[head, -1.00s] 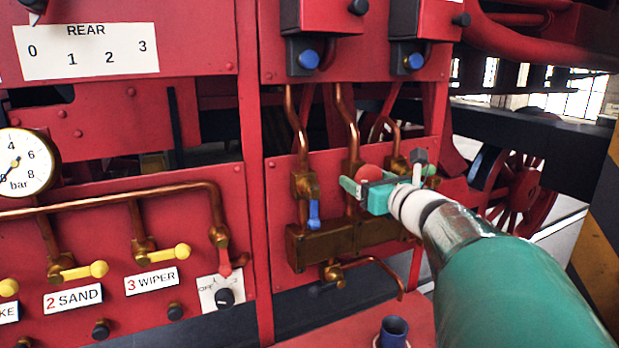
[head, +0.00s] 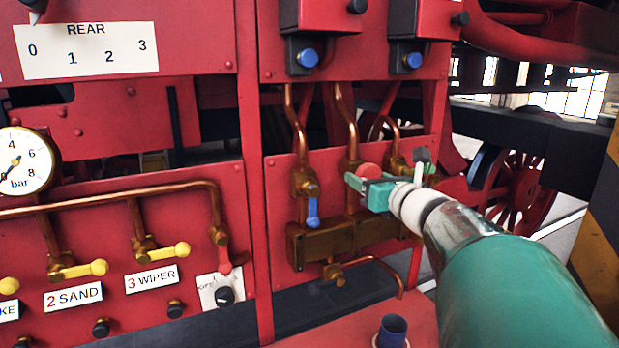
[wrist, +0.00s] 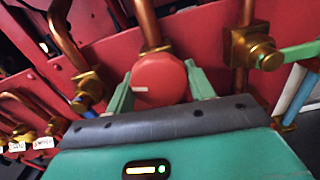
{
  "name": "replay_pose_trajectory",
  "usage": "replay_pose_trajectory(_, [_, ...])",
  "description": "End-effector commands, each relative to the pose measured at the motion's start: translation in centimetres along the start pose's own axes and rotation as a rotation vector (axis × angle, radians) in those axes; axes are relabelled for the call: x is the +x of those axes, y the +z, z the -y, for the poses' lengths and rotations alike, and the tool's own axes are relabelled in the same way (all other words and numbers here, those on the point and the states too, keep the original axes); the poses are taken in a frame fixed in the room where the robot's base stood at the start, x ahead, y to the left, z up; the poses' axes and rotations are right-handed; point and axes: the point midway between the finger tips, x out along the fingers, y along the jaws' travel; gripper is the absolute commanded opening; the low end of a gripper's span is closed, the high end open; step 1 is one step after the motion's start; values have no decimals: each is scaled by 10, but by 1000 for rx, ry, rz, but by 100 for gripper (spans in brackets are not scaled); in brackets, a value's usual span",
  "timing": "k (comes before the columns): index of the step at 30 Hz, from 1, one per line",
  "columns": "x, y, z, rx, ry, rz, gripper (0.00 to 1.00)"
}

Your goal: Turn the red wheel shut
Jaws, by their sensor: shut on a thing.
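The red wheel (head: 369,171) is a round red disc on a brass valve at the middle of the three copper pipes. It also shows in the wrist view (wrist: 160,78), with a small pale mark near its lower left edge. My gripper (head: 364,183) has its green fingers on either side of the wheel's rim and is shut on it. In the wrist view the two fingers flank the wheel, and my gripper body hides the part below it.
A brass valve with a blue lever (head: 313,207) stands left of the wheel. Another brass valve (wrist: 256,50) with a green lever is close on the right. A brass block (head: 335,238) lies below. A blue cup-like piece (head: 393,330) stands in front.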

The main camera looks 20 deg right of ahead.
Motion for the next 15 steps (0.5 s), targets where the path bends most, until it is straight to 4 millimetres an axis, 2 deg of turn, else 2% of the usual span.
replay_pose_trajectory(8, [1,-1,-2,179,3,-1,31])
replay_pose_trajectory(15, [1,-1,-2,402,2,-2,31])
